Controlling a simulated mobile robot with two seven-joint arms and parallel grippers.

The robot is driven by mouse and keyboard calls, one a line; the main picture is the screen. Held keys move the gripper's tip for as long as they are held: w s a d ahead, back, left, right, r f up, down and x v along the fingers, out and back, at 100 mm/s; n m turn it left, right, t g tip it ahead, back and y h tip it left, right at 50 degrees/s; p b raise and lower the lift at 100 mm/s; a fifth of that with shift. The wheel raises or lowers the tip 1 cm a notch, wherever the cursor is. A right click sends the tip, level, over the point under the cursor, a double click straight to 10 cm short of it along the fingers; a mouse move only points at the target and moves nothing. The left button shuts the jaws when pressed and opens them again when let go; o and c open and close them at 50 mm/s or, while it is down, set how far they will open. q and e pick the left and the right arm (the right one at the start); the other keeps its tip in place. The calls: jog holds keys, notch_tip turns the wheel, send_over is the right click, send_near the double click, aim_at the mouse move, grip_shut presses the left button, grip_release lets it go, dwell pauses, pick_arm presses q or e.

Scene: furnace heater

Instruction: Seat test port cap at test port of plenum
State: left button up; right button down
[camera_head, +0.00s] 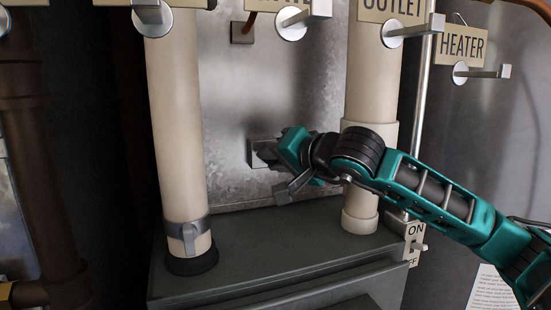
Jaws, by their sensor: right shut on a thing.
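The plenum (226,120) is the galvanized metal sheet wall between the two cream pipes. A small square plate (254,149) on its lower middle looks like the test port; its right part is covered by my right gripper. My right gripper (268,156) comes in from the right, with its tips at or just in front of this plate. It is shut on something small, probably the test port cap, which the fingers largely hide. I cannot tell whether the cap touches the port. My left gripper is not in view.
Cream pipes stand left (174,110) and right (372,85) of the port; my right arm crosses the right one. A dark grey cabinet top (250,250) lies below. Levers (410,32) jut out above, and an ON/OFF switch (414,245) is at lower right.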

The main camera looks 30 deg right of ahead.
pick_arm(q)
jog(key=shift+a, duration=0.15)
pick_arm(e)
jog(key=c, duration=0.9)
grip_release()
jog(key=shift+o, duration=0.2)
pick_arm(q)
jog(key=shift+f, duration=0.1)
pick_arm(e)
jog(key=shift+s, duration=0.1)
pick_arm(q)
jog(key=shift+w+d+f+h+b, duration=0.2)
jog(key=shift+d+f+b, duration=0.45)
jog(key=shift+b, duration=1.05)
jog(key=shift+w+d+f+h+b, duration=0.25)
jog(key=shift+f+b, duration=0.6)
jog(key=shift+b, duration=0.8)
pick_arm(e)
jog(key=v, duration=1.2)
jog(key=shift+s, duration=0.35)
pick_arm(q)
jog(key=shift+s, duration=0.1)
pick_arm(e)
jog(key=shift+r, duration=0.1)
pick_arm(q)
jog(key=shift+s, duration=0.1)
